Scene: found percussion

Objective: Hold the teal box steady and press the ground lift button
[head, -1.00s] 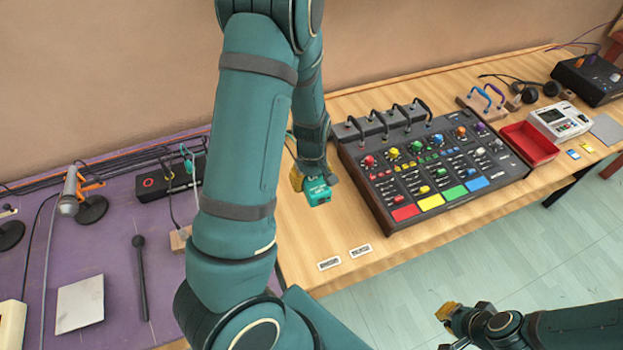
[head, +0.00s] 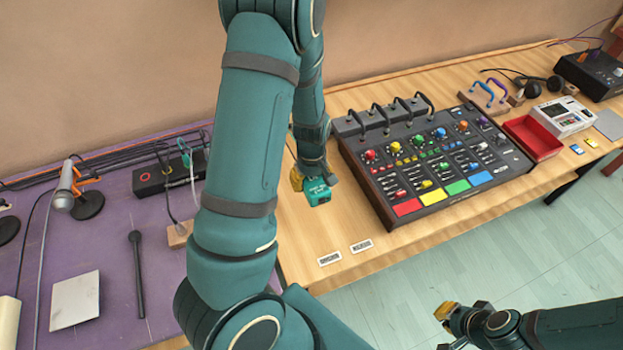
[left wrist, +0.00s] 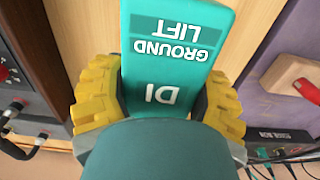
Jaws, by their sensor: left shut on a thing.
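The teal box (head: 318,192) is at the left end of the wooden table, left of the mixer. In the left wrist view the same teal box (left wrist: 172,52) shows the words GROUND LIFT and DI. My left gripper (left wrist: 160,98) has its yellow finger pads on both sides of the box and is shut on it. I cannot make out the button for certain; a small dark spot is at the box's right edge. My right gripper (head: 462,318) is low at the right, in front of the table and well away from the box. Its opening is unclear.
The dark mixer (head: 378,205) with coloured pads stands right of the box. A red tray (head: 533,140) is farther right. Two small white labels (head: 329,259) lie near the table's front edge. A purple table (head: 110,262) with a microphone (head: 62,188) is at left.

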